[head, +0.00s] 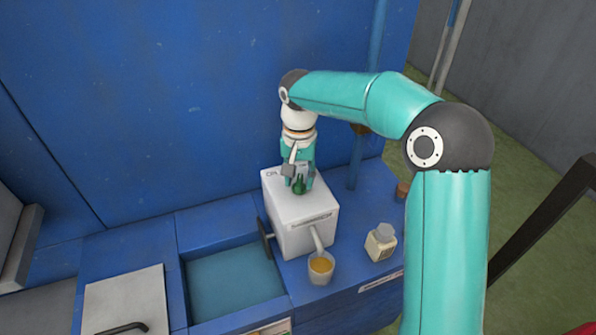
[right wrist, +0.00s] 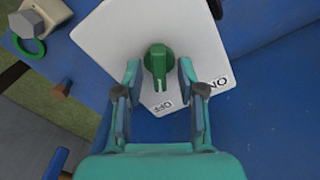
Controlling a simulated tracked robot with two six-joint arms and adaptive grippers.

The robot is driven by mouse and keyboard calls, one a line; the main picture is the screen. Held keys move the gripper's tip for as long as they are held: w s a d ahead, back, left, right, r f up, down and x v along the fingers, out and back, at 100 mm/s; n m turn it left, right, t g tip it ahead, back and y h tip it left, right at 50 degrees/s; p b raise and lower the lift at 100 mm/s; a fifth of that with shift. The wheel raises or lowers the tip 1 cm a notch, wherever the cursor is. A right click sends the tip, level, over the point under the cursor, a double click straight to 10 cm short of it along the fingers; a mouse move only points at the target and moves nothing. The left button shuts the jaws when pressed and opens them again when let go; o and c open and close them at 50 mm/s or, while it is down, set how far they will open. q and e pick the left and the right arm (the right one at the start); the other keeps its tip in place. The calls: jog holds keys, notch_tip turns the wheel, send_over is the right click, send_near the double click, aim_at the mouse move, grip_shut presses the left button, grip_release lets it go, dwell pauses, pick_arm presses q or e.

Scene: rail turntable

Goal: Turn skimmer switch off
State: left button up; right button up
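The skimmer is a white box (head: 300,222) on the blue bench, with a green switch knob (right wrist: 158,62) on its top face. In the right wrist view, the narrow end of the knob points down toward the printed OFF label (right wrist: 162,105). The ON label (right wrist: 217,85) is to the right. My right gripper (head: 299,180) points down over the box top. In the right wrist view its fingers (right wrist: 158,80) are open, one on each side of the knob, with visible gaps. In the head view the fingers partly hide the knob (head: 299,187). My left gripper is not in view.
A cup of yellow liquid (head: 320,267) stands under the box's spout. A blue basin (head: 235,282) lies to the left. A blue upright pipe (head: 366,100) and the blue wall are behind.

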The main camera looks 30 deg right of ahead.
aim_at(299, 180)
notch_tip(299, 180, up, 12)
dwell(0.5)
jog(key=shift+f, duration=0.1)
